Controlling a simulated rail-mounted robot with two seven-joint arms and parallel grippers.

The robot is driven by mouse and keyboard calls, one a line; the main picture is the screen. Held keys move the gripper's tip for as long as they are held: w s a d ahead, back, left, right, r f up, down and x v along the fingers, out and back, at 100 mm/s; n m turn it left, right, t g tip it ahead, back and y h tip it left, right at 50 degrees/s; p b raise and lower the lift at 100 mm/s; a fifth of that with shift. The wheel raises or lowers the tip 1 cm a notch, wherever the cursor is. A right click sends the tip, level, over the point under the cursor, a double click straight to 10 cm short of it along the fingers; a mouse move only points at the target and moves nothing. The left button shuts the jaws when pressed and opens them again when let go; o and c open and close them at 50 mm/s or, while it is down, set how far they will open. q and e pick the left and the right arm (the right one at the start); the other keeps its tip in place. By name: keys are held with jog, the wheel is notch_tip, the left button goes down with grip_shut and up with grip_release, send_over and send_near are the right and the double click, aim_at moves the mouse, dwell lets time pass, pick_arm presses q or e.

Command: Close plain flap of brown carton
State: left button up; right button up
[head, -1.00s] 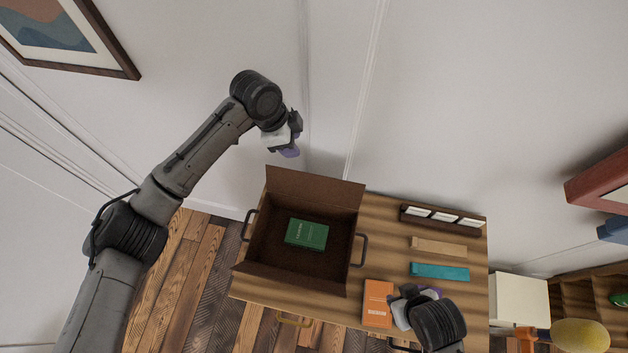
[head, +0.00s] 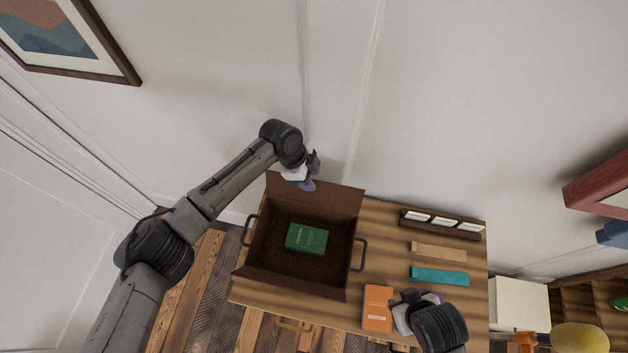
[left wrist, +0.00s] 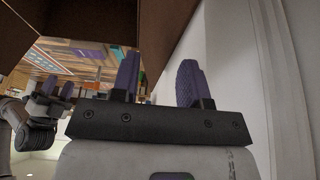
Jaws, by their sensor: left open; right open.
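The brown carton (head: 254,262) stands open on the wooden table, with a green book (head: 306,239) lying inside. Its far flap (head: 330,197) stands up and leans back toward the wall; its near flap (head: 290,284) is folded outward at the front. I cannot tell which flap is the plain one. My left gripper (head: 308,185) is open and empty at the far flap's upper edge; touching or apart is unclear. In the left wrist view its purple fingers are apart, with brown carton board (left wrist: 165,35) beyond. My right gripper (head: 405,310) is open beside the orange box, partly hidden by its wrist.
An orange box (head: 377,308), a teal block (head: 440,276), a tan block (head: 438,251) and a dark card holder (head: 442,224) lie right of the carton. Dark handles (head: 359,254) stick out at the carton's sides. The wall is close behind the table.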

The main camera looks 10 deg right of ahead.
aim_at(313, 193)
pick_arm(q)
jog(key=shift+x, duration=1.5)
grip_shut()
